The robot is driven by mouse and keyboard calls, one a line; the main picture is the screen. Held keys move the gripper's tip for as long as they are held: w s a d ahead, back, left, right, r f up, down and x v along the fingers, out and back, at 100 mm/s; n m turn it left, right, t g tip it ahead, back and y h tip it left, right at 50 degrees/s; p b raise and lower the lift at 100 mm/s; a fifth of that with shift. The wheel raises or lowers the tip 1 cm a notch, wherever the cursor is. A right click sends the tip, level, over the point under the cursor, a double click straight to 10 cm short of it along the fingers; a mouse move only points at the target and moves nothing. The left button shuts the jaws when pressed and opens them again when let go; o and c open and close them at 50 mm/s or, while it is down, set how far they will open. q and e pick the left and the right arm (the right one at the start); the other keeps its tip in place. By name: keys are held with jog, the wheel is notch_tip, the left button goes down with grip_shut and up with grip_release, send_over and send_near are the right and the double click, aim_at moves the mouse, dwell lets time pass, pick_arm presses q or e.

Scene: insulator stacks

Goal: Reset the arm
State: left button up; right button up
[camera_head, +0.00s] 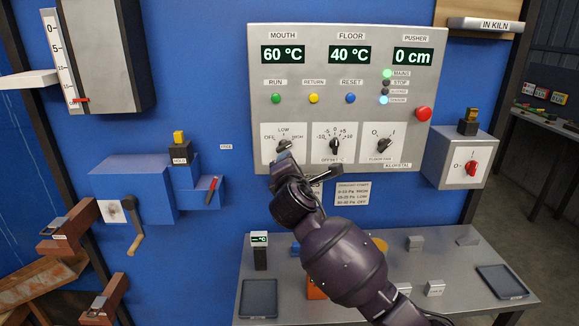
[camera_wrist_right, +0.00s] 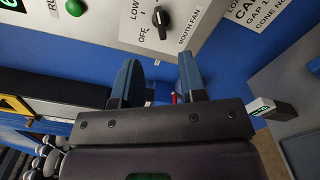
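My right arm comes in from the lower right of the head view. Its gripper (camera_head: 283,160) is raised in front of the control panel (camera_head: 385,105), near the lower-left knob (camera_head: 283,146). In the right wrist view the two blue-grey fingers of the gripper (camera_wrist_right: 160,80) stand apart with nothing between them. The mouth fan knob (camera_wrist_right: 160,17) shows beyond the fingertips; I cannot tell that the gripper touches it. My left arm and gripper are not in view.
A grey table (camera_head: 400,255) below holds trays and small blocks. A blue box with a crank (camera_head: 133,225) stands at left. A switch box with a red knob (camera_head: 471,168) is right of the panel. A red button (camera_head: 423,113) sits on the panel's right side.

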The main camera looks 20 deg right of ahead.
jog(key=a+r+m+t+y, duration=0.1)
jog(key=a+m+y, duration=0.3)
jog(key=m+y, duration=0.1)
jog(key=s+d+f+m+y, duration=0.1)
jog(key=s+f+m+y, duration=0.1)
jog(key=s+f+m, duration=0.55)
jog(key=s+d+f+m+g, duration=0.2)
jog(key=s+d+f, duration=0.1)
jog(key=s+f, duration=0.7)
jog(key=s+d+f+m+g+h, duration=0.1)
jog(key=s+d+f+m+g, duration=0.1)
jog(key=s+f, duration=0.7)
jog(key=s+d+f+m+g+h, duration=0.1)
jog(key=s+d+f+m+g, duration=0.1)
jog(key=s+f, duration=0.8)
jog(key=shift+s+d+f+m+g, duration=0.35)
jog(key=shift+d+m, duration=0.2)
jog(key=shift+d, duration=0.7)
